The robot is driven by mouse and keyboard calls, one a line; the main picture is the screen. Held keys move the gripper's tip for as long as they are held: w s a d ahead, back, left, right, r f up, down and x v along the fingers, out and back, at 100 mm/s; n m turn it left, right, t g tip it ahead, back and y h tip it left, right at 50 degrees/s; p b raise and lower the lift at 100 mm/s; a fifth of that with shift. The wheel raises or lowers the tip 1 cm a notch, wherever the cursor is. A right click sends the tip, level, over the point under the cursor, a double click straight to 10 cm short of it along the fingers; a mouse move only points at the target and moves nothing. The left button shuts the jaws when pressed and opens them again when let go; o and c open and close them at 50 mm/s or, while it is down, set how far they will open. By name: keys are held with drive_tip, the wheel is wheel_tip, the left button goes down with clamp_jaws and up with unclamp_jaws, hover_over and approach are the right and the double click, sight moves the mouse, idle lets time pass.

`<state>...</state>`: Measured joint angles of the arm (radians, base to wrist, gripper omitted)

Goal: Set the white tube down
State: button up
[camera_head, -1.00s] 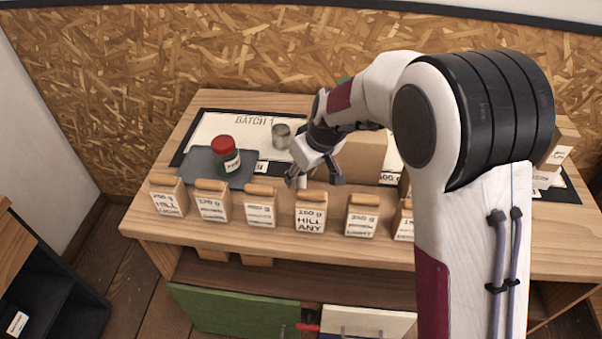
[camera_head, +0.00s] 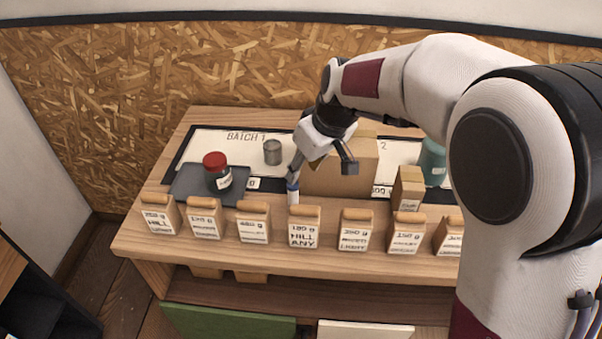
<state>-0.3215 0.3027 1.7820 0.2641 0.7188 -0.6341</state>
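A slim white tube with a blue band (camera_head: 293,193) is upright just behind the front row of bags, near the bag labelled HILL ANY. My gripper (camera_head: 322,170) is above and to its right, tilted down, with its two fingers spread wide apart. The left finger comes down right over the top of the tube; I cannot tell whether they touch. The dark right fingertip is well clear of the tube. The tube's base is partly hidden by the bags.
Several kraft bags (camera_head: 304,230) line the table's front edge. A red-lidded jar (camera_head: 216,172) stands on a grey tray (camera_head: 190,184). A metal cup (camera_head: 272,152) is behind. A cardboard box (camera_head: 355,172), a small carton (camera_head: 407,190) and a teal container (camera_head: 432,160) are right.

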drive_tip(key=shift+s+d+r, duration=0.15)
drive_tip(key=shift+r, duration=0.25)
idle(0.3)
drive_tip(key=s+d+r+m+t+h, duration=0.1)
drive_tip(key=s+d+r+m, duration=0.1)
drive_tip(key=s+d+r, duration=0.3)
drive_tip(key=s+d+r+m, duration=0.2)
drive_tip(key=s+d+r, duration=0.1)
drive_tip(key=s+d, duration=0.45)
drive_tip(key=s+d+f+m+h, duration=0.1)
drive_tip(key=s+d, duration=0.3)
drive_tip(key=s, duration=0.4)
drive_tip(key=s+d+m+t+h, duration=0.1)
drive_tip(key=s+d+m, duration=0.3)
drive_tip(key=s, duration=0.4)
drive_tip(key=shift+s+d+f, duration=0.15)
drive_tip(key=shift+d+f, duration=0.25)
drive_tip(key=shift+d, duration=0.15)
idle(0.4)
